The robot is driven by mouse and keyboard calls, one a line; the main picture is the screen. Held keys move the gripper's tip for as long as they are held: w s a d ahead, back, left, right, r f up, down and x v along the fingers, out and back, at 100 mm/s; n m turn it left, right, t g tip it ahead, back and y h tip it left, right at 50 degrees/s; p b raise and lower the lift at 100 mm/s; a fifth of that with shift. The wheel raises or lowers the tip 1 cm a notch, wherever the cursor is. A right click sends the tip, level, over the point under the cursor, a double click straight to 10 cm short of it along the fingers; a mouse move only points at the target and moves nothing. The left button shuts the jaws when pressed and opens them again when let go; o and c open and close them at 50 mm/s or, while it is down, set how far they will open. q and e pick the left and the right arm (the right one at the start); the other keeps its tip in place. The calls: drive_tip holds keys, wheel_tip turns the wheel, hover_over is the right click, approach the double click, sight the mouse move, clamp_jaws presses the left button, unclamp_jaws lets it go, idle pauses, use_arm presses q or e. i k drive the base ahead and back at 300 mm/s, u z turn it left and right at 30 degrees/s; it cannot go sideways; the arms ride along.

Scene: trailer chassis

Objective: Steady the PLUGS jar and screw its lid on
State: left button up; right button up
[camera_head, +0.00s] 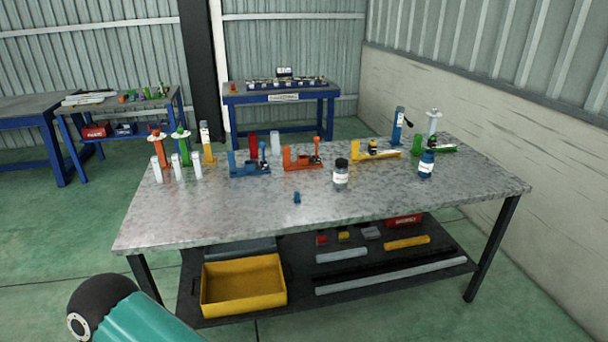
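A clear jar (341,179) with a dark top and a white label stands upright near the middle of the metal table (230,215). A blue jar (427,165) with a white label and a dark blue top stands upright to its right. The labels are too small to read, so I cannot tell which jar is PLUGS. I cannot tell whether either top is a screwed-on lid. A small blue piece (297,197) lies on the table to the left of the clear jar. Neither gripper is in view; only a teal and black link of mine shows at the bottom left.
Orange, green, blue and yellow stands and fixtures, including a blue fixture (250,166) and an orange fixture (303,160), line the table's back half. The front of the tabletop is mostly clear. A yellow bin (243,285) sits on the lower shelf. More workbenches stand behind.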

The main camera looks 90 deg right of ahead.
sight(424, 170)
drive_tip(key=u, duration=0.75)
drive_tip(key=i, duration=0.15)
drive_tip(key=z, duration=2.5)
drive_tip(key=i, duration=0.3)
drive_tip(key=z, duration=1.75)
drive_tip(key=k, duration=0.6)
drive_tip(key=z, duration=0.45)
drive_tip(key=i, duration=1.65)
drive_tip(key=u, duration=0.45)
